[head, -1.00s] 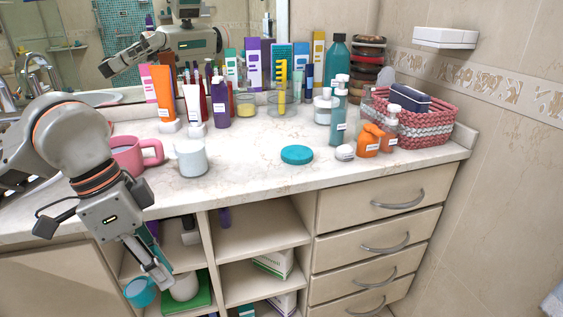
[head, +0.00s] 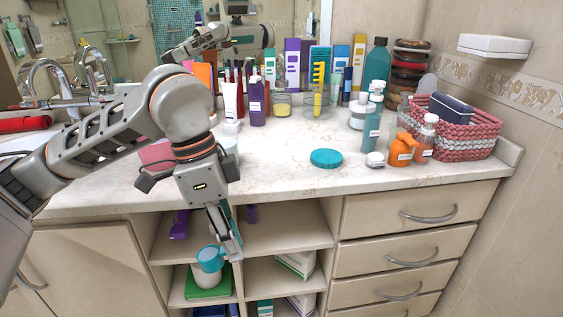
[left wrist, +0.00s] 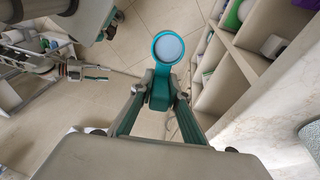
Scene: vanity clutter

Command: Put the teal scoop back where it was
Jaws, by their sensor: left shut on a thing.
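The teal scoop (head: 209,262) has a round cup with a pale inside. My left gripper (head: 232,252) is shut on it and holds it low, in front of the open shelves under the counter. In the left wrist view the scoop (left wrist: 168,48) points away from the fingers (left wrist: 160,92), its cup over the floor. In the head view the scoop overlaps a white round container on a green box (head: 206,287) in the left shelf column; I cannot tell the gap between them.
A round teal lid (head: 326,158) lies on the counter (head: 290,185). A pink mug (head: 156,152) and a white jar (head: 231,147) are partly behind my left arm. Bottles and a woven basket (head: 480,142) stand at the back and right. Shelf dividers (head: 238,262) edge the compartments.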

